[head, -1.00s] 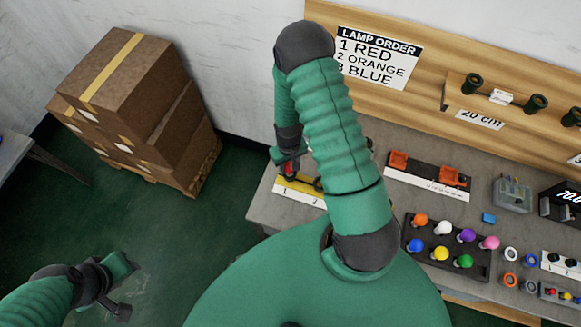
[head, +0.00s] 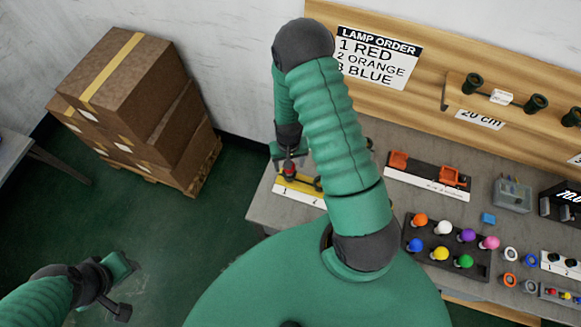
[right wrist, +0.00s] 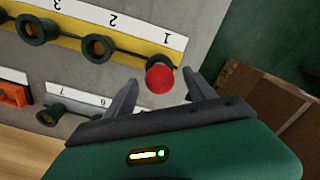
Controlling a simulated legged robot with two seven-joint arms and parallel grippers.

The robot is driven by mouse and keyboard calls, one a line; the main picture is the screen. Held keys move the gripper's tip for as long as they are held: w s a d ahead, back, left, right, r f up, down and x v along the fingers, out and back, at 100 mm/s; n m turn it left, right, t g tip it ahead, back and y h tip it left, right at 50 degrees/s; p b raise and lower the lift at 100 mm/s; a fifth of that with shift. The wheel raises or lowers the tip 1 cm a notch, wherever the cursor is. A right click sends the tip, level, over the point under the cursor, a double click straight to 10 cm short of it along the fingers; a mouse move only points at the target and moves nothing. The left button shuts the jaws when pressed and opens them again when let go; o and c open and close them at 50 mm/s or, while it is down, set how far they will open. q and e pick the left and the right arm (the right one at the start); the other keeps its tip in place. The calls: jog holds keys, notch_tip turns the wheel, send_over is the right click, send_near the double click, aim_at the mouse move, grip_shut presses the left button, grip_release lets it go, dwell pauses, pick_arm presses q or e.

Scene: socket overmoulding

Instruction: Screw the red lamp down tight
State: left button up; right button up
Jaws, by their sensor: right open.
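The red lamp (right wrist: 160,79) stands at position 1 of the yellow socket strip (right wrist: 72,28) in the right wrist view, hiding its socket. How deep it sits in the socket cannot be told. My right gripper (right wrist: 160,88) is open, with one finger on each side of the lamp and a gap showing to both. In the head view the lamp (head: 289,166) is a small red spot under my right gripper (head: 288,155), partly covered by it. My left gripper (head: 122,288) is low at the left, over the floor, away from the bench.
Empty dark sockets (right wrist: 98,47) continue along the strip beside the lamp. A rack of coloured lamps (head: 447,263) and an orange-clamped fixture (head: 428,177) stand further right on the bench. Stacked cartons (head: 140,110) stand left of the bench. A lamp order sign (head: 375,58) hangs behind.

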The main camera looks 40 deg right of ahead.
notch_tip(320, 180, up, 16)
jog(key=b, duration=0.1)
jog(key=s+a+n+t+b, duration=0.2)
jog(key=a+n+b, duration=0.4)
jog(key=a, duration=0.6)
jog(key=shift+s+f+t, duration=0.25)
jog(key=shift+s+t, duration=0.05)
jog(key=shift+s, duration=0.4)
jog(key=shift+a, duration=0.25)
